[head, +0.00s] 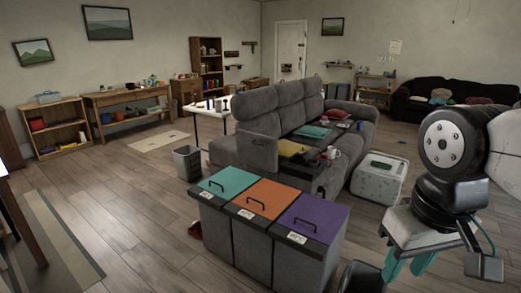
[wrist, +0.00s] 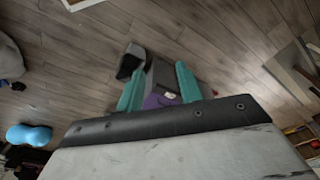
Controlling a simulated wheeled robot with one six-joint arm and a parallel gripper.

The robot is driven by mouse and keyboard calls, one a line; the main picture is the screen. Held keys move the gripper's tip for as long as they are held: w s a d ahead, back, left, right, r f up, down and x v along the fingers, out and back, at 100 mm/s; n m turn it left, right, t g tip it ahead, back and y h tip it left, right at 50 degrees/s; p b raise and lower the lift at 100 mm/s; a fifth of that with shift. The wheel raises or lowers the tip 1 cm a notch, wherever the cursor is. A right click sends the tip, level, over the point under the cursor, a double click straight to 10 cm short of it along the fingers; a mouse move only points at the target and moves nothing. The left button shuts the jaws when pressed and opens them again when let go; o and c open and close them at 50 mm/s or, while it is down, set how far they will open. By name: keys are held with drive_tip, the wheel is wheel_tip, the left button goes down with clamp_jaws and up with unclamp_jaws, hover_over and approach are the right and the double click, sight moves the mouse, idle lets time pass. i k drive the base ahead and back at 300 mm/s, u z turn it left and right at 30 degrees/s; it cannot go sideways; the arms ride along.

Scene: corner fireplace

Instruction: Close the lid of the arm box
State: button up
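The grey sofa (head: 262,108) stands in the middle of the head view. At its near end, a grey upright panel (head: 264,153) with a small dark mark looks like the raised lid of the arm box. Beside it is a dark opening or tray with something yellow (head: 291,149); I cannot tell the inside well. My gripper (head: 405,270) is at the lower right of the head view, well apart from the sofa arm. In the wrist view, the teal fingers of my gripper (wrist: 159,88) are spread with nothing held between them. The arm box is not clear in that view.
Three lidded bins, teal (head: 226,184), orange (head: 259,196) and purple (head: 311,217), stand in front of the sofa's near end. A waste bin (head: 188,163) is left of it, a white box (head: 378,178) right. Open floor (head: 120,200) lies at left.

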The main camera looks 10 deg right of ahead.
sight(256, 150)
drive_tip(key=i, duration=1.35)
drive_tip(key=u, duration=0.05)
drive_tip(key=k, duration=0.4)
drive_tip(key=u, duration=1.45)
drive_tip(key=i, duration=0.75)
drive_tip(key=z, duration=0.65)
drive_tip(key=i, duration=0.65)
drive_tip(key=z, duration=0.85)
drive_tip(key=i, duration=0.25)
drive_tip(key=z, duration=0.25)
